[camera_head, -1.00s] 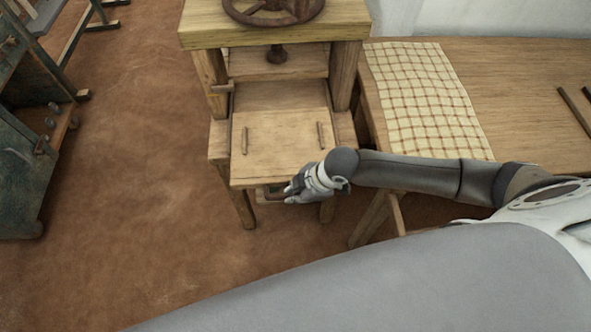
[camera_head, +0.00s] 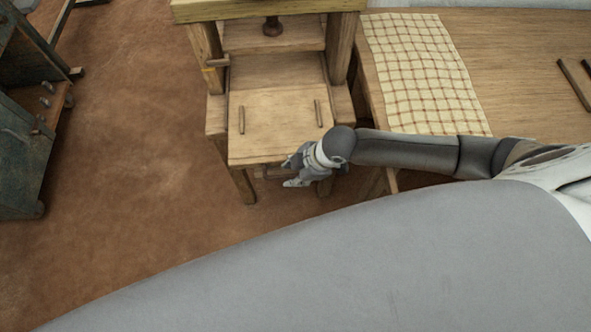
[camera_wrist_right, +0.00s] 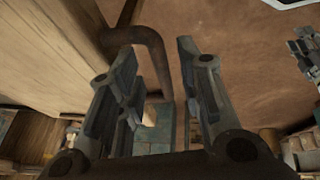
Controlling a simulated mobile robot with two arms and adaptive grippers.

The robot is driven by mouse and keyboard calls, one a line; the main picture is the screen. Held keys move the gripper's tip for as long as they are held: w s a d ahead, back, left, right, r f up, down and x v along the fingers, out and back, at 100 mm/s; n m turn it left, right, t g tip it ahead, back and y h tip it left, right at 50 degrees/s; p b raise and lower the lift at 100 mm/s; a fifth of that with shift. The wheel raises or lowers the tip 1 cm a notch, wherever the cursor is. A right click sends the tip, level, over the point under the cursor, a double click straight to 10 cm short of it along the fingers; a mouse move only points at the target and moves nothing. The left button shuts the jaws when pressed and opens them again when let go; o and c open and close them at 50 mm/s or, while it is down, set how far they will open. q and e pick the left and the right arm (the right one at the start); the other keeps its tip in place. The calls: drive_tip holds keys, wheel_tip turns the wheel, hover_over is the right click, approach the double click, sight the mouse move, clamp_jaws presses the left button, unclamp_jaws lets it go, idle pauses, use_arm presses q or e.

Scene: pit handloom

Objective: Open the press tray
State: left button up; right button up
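The press tray (camera_head: 278,122) is a pale wooden board low in the wooden press, with two short upright bars on its top. Its front edge faces me. A dark brown bent handle (camera_wrist_right: 154,58) sits on a wooden face at the left in the right wrist view, likely the tray's front. My right gripper (camera_head: 289,172) is at the tray's front edge, towards its right corner. Its two fingers are apart, with the handle showing between them in the wrist view. I cannot tell whether they touch it. My left gripper is not in view.
The press frame (camera_head: 342,50) rises behind the tray. A wooden table (camera_head: 520,60) with a checked cloth (camera_head: 425,75) stands to the right. A dark worn cabinet (camera_head: 25,140) is at the far left. Bare brown floor (camera_head: 140,140) lies between.

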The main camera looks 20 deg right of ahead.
drive_tip(key=v, duration=1.2)
idle(0.3)
